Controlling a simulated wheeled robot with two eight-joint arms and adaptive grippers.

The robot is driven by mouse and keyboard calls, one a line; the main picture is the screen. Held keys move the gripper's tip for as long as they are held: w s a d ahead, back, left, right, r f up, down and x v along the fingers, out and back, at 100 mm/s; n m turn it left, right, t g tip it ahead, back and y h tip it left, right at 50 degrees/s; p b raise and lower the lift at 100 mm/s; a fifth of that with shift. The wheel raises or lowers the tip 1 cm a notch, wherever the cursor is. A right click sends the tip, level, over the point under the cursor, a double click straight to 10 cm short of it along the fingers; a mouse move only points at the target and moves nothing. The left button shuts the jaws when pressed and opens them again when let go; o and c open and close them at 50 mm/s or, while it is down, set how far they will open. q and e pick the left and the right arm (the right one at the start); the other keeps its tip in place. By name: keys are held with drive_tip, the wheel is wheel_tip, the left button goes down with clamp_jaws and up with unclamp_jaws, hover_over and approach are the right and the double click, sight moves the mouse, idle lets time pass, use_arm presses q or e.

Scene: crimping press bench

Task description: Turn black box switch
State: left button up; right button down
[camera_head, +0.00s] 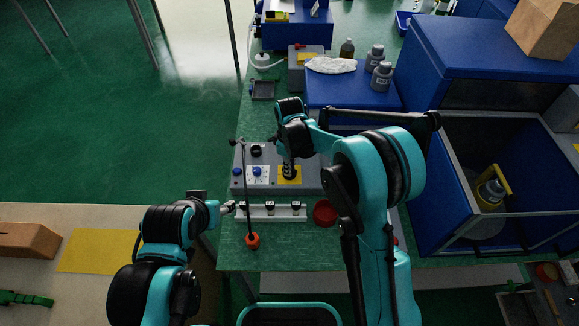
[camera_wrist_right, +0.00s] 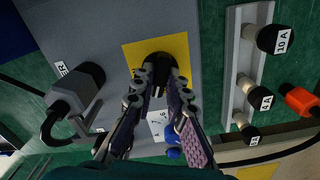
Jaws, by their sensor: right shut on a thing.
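A grey control box (camera_head: 312,177) sits on the green bench in the head view. On its top is a yellow plate (camera_head: 297,181) with a black switch knob, mostly covered by my right gripper (camera_head: 289,170). In the right wrist view, the black knob (camera_wrist_right: 157,62) stands on the yellow plate (camera_wrist_right: 134,54). My right gripper (camera_wrist_right: 160,82) is shut on this knob, with a finger on each side. My left gripper (camera_head: 229,207) is beside the left end of the white fuse rail (camera_head: 258,212). Whether its jaws are open is too small to tell.
Blue knobs (camera_head: 257,171) sit left of the switch on the box. The rail holds black-capped fuses, one marked 10 A (camera_wrist_right: 272,39). A red round dish (camera_head: 325,212) and an orange-ended cable (camera_head: 252,240) lie nearby. A blue open bin (camera_head: 432,190) stands at right.

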drive_tip(key=m, duration=1.3)
idle(0.5)
drive_tip(key=c, duration=1.5)
unclamp_jaws()
drive_tip(key=shift+c, duration=0.2)
wheel_tip(320, 180, up, 12)
